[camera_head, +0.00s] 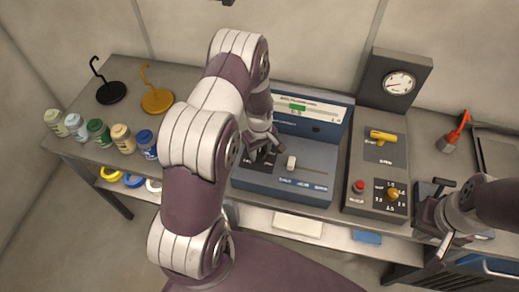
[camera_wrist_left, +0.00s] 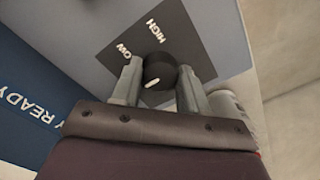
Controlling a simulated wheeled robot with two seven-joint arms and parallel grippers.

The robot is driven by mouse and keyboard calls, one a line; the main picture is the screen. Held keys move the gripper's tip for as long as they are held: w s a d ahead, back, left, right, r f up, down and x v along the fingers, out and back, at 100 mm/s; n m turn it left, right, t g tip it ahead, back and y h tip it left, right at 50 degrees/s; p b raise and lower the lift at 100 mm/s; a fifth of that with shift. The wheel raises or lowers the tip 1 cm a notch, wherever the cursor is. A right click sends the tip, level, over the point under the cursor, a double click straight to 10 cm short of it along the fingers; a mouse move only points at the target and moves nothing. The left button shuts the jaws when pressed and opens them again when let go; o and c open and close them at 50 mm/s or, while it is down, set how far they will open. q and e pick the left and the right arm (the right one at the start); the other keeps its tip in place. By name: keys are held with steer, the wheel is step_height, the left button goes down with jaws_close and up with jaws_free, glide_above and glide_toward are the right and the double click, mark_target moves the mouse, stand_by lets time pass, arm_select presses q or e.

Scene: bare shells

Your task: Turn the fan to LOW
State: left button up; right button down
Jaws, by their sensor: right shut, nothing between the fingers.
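The black knob (camera_wrist_left: 160,70) sits on a dark label plate with LOW and HIGH printed beside it in the left wrist view. Its white mark lies at its lower left edge, away from both words. My left gripper (camera_wrist_left: 158,85) has one finger on each side of the knob, and both look flush against it. In the head view my left gripper (camera_head: 264,146) is at the left part of the blue console (camera_head: 270,188), and its fingers and arm hide most of the knob. My right gripper (camera_head: 440,222) is shut and empty at the right.
A white slider (camera_head: 291,162) stands right of the knob. A grey panel (camera_head: 362,200) carries a red button (camera_head: 359,187), a yellow lever (camera_head: 383,136) and an orange dial (camera_head: 393,193). A gauge (camera_head: 399,82) stands behind. Several jars (camera_head: 98,130) and two hook stands (camera_head: 157,98) are at the left.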

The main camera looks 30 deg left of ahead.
arm_select(q)
steer(key=shift+f, duration=0.1)
steer(key=shift+m+b, duration=0.6)
steer(key=shift+m, duration=0.5)
steer(key=m+b, duration=0.1)
steer(key=m, duration=0.1)
steer(key=shift+m, duration=0.4)
steer(key=m, duration=0.3)
steer(key=shift+a+b, duration=0.1)
steer(key=shift+b, duration=0.3)
steer(key=shift+m+b, duration=0.3)
steer(key=shift+m, duration=1.5)
steer(key=o, duration=0.9)
steer(key=shift+o, duration=0.8)
steer(key=shift+w, duration=0.15)
